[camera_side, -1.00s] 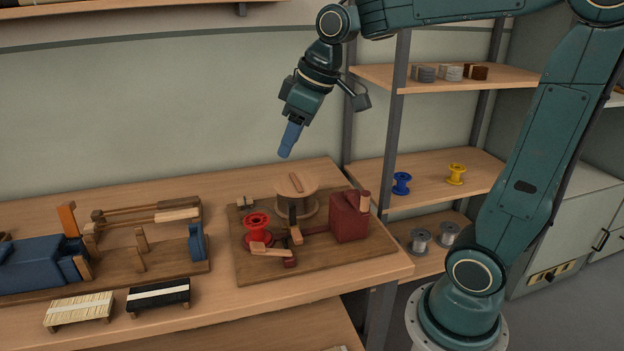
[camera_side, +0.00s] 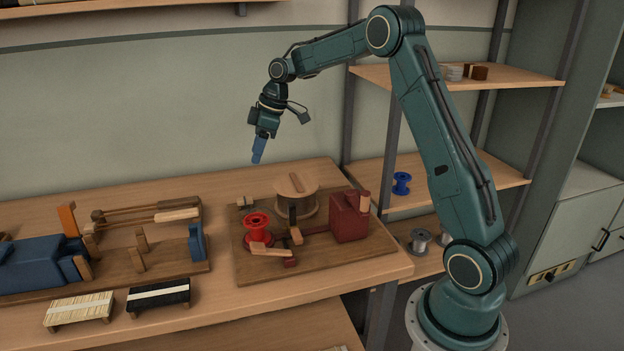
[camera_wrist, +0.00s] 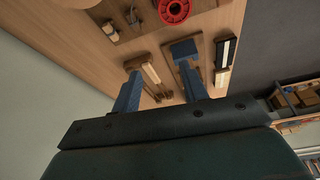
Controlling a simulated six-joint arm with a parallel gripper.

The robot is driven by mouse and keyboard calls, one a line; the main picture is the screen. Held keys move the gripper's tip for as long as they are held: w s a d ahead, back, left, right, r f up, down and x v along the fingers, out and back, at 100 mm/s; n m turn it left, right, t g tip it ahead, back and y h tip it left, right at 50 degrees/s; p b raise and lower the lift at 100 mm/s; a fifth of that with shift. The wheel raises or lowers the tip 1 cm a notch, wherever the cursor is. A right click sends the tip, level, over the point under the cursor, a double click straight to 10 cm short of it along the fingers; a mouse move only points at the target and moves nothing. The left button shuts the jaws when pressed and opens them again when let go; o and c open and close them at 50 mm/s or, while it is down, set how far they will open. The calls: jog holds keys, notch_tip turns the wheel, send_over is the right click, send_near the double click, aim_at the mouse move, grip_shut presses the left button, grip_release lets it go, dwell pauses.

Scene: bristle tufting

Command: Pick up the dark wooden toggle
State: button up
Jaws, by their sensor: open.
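A little wooden piece with a dark part (camera_side: 246,202) sits at the board's back left corner; small pieces (camera_wrist: 111,31) also show in the wrist view. I cannot tell for sure which is the dark wooden toggle. My gripper (camera_side: 256,159) hangs tilted in the air above the back of the bench, left of the drum. In the wrist view my gripper (camera_wrist: 160,76) has its two blue fingers apart with nothing between them.
A red spool (camera_side: 257,227) and dark red block (camera_side: 348,217) stand on the drum's board (camera_side: 255,273). A blue vise-like block (camera_side: 35,262) and wooden rods are left. Shelves (camera_side: 440,180) stand right.

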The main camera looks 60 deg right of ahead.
jog(key=w+d+f+n, duration=0.1)
jog(key=w+d+f, duration=0.2)
jog(key=d+f, duration=0.4)
notch_tip(320, 180, down, 3)
jog(key=shift+w+r+n+y, duration=0.15)
jog(key=shift+n+y, duration=0.15)
jog(key=shift+y, duration=0.1)
send_over(251, 211)
jog(key=s+d, duration=0.2)
jog(key=shift+w+a+f, duration=0.1)
jog(key=shift+a+f, duration=0.05)
jog(key=shift+f, duration=1.85)
jog(key=shift+w+a+f, duration=0.1)
jog(key=shift+f, duration=1.85)
jog(key=shift+x, duration=2.55)
jog(key=shift+s, duration=0.15)
grip_shut()
